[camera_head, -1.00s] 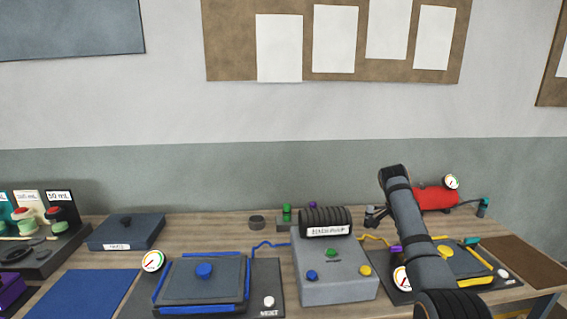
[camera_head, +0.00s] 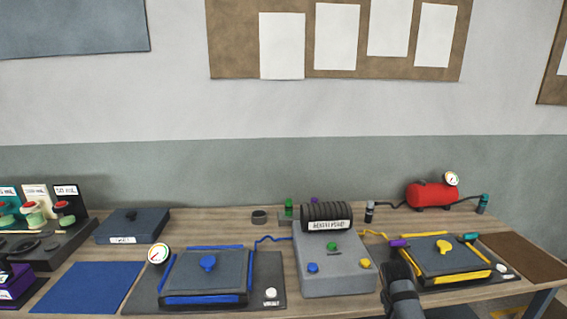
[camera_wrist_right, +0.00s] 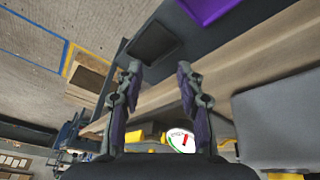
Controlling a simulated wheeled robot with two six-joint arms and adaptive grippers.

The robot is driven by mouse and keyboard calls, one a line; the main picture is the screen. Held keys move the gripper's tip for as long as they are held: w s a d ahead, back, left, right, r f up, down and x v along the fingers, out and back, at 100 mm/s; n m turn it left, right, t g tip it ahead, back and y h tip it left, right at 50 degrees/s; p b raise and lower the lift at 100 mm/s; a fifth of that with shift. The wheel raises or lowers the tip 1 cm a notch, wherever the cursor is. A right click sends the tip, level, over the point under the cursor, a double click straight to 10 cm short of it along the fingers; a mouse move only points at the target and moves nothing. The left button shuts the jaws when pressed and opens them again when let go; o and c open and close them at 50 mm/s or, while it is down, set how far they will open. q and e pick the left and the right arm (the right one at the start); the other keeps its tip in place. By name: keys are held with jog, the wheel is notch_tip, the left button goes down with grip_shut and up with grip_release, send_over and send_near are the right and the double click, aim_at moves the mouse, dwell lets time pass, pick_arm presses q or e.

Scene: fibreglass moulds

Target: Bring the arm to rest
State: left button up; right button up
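My right arm (camera_head: 402,288) shows only as a dark link at the bottom of the head view, between the grey pump box (camera_head: 338,272) and the yellow-edged mould (camera_head: 448,258). Its gripper cannot be made out there. In the right wrist view my right gripper (camera_wrist_right: 160,70) has its two fingers spread apart, with nothing between them. A table edge and a gauge (camera_wrist_right: 181,139) show beyond the fingers. My left arm and gripper are not in view.
A blue-edged mould (camera_head: 206,272) with a gauge (camera_head: 158,254) sits left of the pump box. A red tank (camera_head: 432,194) stands at the back right. A blue mat (camera_head: 86,287) and a brown mat (camera_head: 528,256) are bare.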

jog(key=s+a+f+n+t+y, duration=0.1)
jog(key=s+a+n, duration=0.2)
jog(key=s, duration=0.6)
jog(key=s+a+n+y, duration=0.1)
jog(key=s+a+n, duration=0.25)
jog(key=s, duration=0.45)
jog(key=s+a+f+n+t+y, duration=0.15)
jog(key=s+n, duration=0.25)
jog(key=s, duration=0.5)
notch_tip(320, 180, down, 24)
jog(key=s+d+g, duration=0.1)
jog(key=d+g, duration=0.1)
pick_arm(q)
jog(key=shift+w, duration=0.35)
pick_arm(e)
jog(key=s+d+f+m+g, duration=0.1)
jog(key=s+f, duration=1.7)
jog(key=s, duration=0.1)
jog(key=shift+s+f+h, duration=0.15)
jog(key=shift+s+h, duration=0.1)
jog(key=shift+h, duration=0.1)
jog(key=shift+d+g, duration=0.15)
jog(key=shift+g, duration=0.1)
